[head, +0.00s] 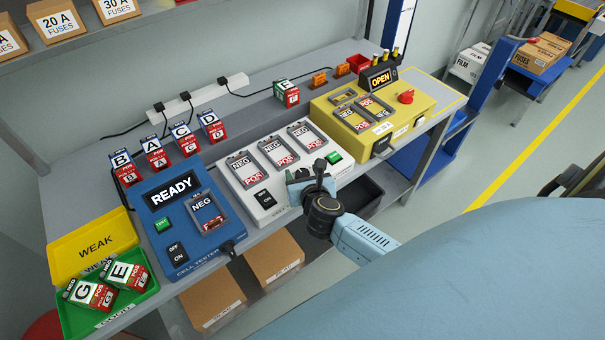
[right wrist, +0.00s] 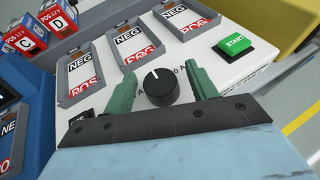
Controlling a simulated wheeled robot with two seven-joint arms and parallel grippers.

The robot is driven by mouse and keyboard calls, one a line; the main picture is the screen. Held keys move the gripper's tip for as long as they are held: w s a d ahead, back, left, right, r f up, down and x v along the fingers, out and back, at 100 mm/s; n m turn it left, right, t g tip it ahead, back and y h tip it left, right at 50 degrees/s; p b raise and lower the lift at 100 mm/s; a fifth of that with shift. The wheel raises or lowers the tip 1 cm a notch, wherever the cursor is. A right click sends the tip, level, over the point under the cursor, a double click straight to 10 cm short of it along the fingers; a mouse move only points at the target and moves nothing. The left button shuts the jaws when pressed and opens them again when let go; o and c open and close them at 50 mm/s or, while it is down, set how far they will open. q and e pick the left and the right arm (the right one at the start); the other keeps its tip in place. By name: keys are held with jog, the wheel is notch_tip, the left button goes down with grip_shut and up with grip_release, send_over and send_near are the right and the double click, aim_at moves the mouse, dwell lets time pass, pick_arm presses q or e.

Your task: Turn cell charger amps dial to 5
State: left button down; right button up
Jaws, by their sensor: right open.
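The white cell charger (head: 252,194) stands mid-bench with three empty-looking NEG/POS bays, an OFF/ON switch (head: 264,199) and a green START button (head: 333,158). Its black amps dial (right wrist: 160,87) shows in the right wrist view, its white mark pointing up and slightly left. Most of the scale lettering is hidden by my fingers or too small to read. My right gripper (right wrist: 162,72) is open, with its green fingers on either side of the dial; I cannot tell if they touch it. In the head view my right gripper (head: 312,181) covers the dial. My left gripper is not in view.
The blue cell tester (head: 168,228) reads READY, left of the charger. A yellow unit (head: 425,103) with a red knob (head: 406,97) and OPEN display stands right. Several labelled cells stand behind. A green tray (head: 142,297) holds cells G and E; a yellow tray (head: 75,228) lies behind.

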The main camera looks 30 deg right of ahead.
jog(key=shift+w+f, duration=0.1)
jog(key=shift+w, duration=0.1)
jog(key=c, duration=1)
